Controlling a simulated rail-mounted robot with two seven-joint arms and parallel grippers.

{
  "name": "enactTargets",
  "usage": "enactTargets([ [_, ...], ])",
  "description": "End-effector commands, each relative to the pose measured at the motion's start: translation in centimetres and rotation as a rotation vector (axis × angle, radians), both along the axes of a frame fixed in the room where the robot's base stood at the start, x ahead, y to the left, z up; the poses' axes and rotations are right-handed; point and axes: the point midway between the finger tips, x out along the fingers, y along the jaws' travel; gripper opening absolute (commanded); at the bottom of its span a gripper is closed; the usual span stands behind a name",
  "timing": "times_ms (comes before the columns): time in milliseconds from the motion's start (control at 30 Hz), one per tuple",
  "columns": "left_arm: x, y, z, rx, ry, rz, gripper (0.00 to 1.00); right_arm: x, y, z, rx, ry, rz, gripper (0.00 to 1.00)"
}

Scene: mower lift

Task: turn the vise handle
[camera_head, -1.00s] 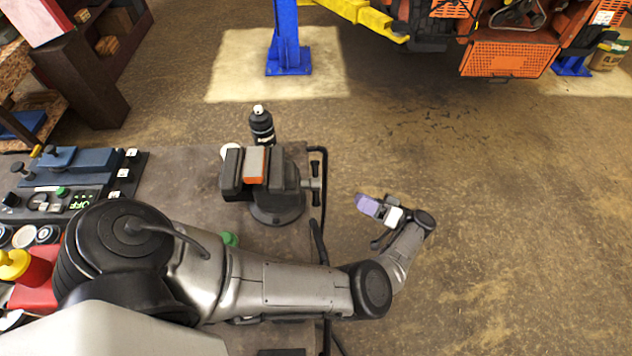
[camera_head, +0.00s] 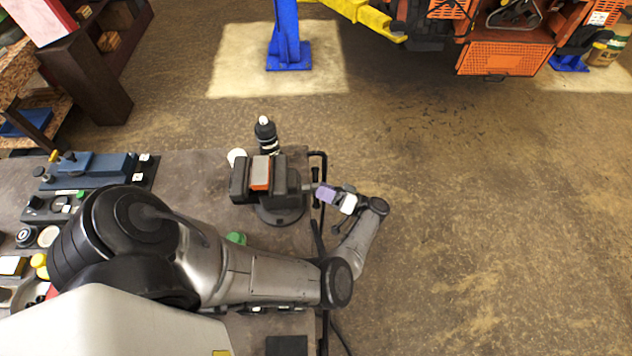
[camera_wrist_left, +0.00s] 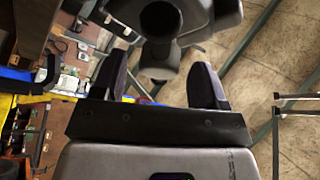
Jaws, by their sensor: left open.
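The grey vise (camera_head: 281,186) is mounted near the right edge of the workbench, with an orange-and-grey piece (camera_head: 261,172) between its jaws. That gripper is at the handle, reaching in from the right past the bench edge. In the left wrist view, my left gripper (camera_wrist_left: 160,80) has its two fingers wide apart. A dark rounded part, apparently the vise's handle end (camera_wrist_left: 158,52), is between and just beyond them; contact cannot be told. My right gripper is not in view.
A dark bottle (camera_head: 266,132) stands behind the vise. Control panels (camera_head: 95,165) and small items cover the bench's left side. A blue lift post (camera_head: 287,45) and an orange mower (camera_head: 505,58) are further back. The floor to the right is clear.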

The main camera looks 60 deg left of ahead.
Motion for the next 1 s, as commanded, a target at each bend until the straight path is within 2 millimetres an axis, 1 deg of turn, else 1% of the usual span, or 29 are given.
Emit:
enactTargets([
  [33, -0.4, 0.4, 0.4, 0.001, 0.001, 0.001, 0.67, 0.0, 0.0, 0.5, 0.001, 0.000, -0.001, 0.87],
  [233, -1.4, 1.4, 0.6, 0.000, 0.000, 0.000, 0.67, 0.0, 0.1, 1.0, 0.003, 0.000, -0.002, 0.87],
  [667, -1.6, 1.7, 0.6, 0.000, 0.000, 0.000, 0.66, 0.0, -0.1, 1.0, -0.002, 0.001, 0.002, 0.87],
  [1000, -1.6, 1.7, 0.6, 0.000, 0.000, 0.000, 0.33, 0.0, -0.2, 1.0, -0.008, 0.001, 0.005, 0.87],
])
